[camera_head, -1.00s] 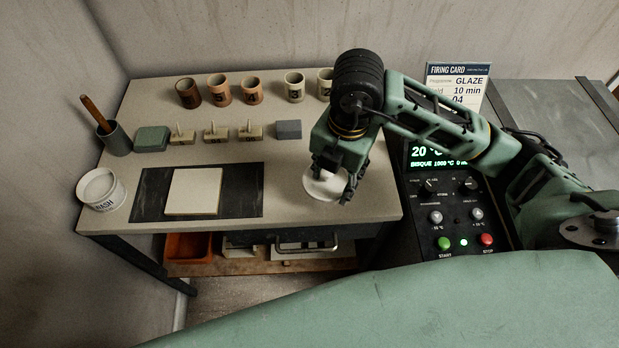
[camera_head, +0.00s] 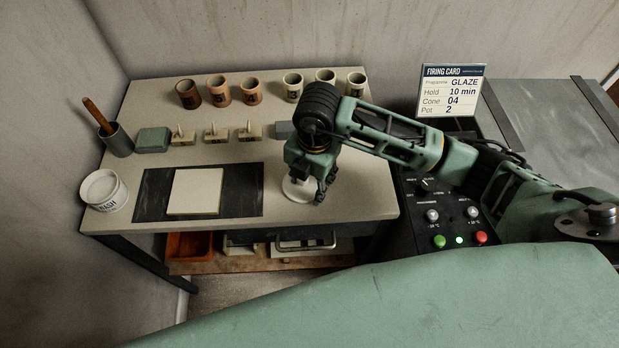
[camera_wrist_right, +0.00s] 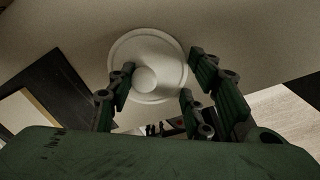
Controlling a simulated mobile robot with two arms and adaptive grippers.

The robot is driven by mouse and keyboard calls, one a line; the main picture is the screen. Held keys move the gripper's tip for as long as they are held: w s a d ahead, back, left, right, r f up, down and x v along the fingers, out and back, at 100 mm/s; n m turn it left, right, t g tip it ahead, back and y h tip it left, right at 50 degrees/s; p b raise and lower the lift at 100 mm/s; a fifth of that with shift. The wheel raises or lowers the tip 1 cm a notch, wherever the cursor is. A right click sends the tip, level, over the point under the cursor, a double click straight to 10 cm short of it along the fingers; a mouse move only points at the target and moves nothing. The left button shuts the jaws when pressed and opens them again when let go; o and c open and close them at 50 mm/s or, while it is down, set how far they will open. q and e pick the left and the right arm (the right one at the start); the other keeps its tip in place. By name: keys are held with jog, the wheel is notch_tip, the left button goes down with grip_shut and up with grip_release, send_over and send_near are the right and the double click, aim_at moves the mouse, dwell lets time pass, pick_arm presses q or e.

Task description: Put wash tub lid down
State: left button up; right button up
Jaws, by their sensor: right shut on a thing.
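The wash tub lid (camera_head: 297,192) is a round white disc near the front right of the worktable. The right wrist view shows its round face and central knob (camera_wrist_right: 145,79). My right gripper (camera_head: 313,188) points down over the lid and is shut on it; in the right wrist view the fingers (camera_wrist_right: 158,92) reach to either side of the knob. I cannot tell whether the lid touches the tabletop. The white wash tub (camera_head: 106,193) stands uncovered at the table's left front corner. My left gripper is not in view.
A pale slab (camera_head: 195,191) lies on a dark mat (camera_head: 243,190) left of the lid. Stamps, a grey block and several numbered pots stand behind. A tool holder (camera_head: 117,141) is at left. The control panel (camera_head: 448,215) and firing card (camera_head: 450,91) are at right.

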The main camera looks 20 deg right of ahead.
aim_at(312, 188)
jog(key=shift+f, duration=0.2)
jog(key=o, duration=0.9)
jog(key=shift+r, duration=0.1)
jog(key=shift+r, duration=0.15)
jog(key=r, duration=0.4)
jog(key=r+b, duration=0.1)
jog(key=r, duration=0.7)
jog(key=shift+s+d, duration=0.25)
jog(key=shift+s, duration=0.05)
jog(key=shift+f, duration=0.1)
